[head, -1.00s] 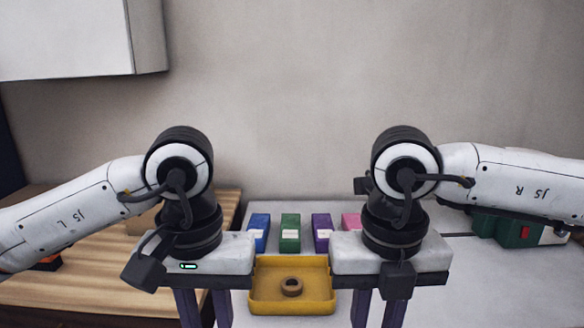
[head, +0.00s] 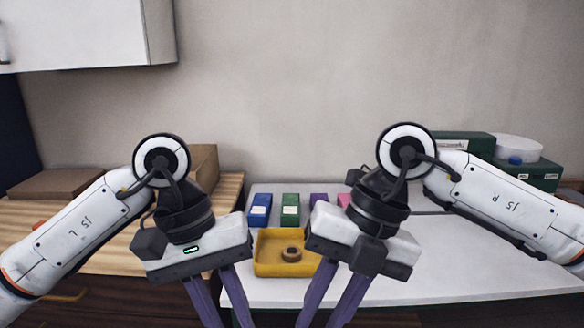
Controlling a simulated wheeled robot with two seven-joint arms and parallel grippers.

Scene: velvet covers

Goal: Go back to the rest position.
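My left gripper (head: 222,310) hangs in front of and left of the yellow tray, tilted. Its purple fingers stand apart with nothing visible between them. My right gripper (head: 325,310) hangs in front of and right of the tray, tilted the other way. Its purple fingers are also apart with nothing visible between them. The fingertips of both reach the bottom edge of the head view, so their ends are cut off. The white palms of both are raised above the table.
A yellow tray (head: 268,268) holding a brown ring (head: 292,254) is on the white table (head: 450,265). Behind it stand blue (head: 260,208), green (head: 290,209), purple and pink boxes. Green cases (head: 540,175) stand at right, a wooden counter (head: 105,260) at left. The right table area is clear.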

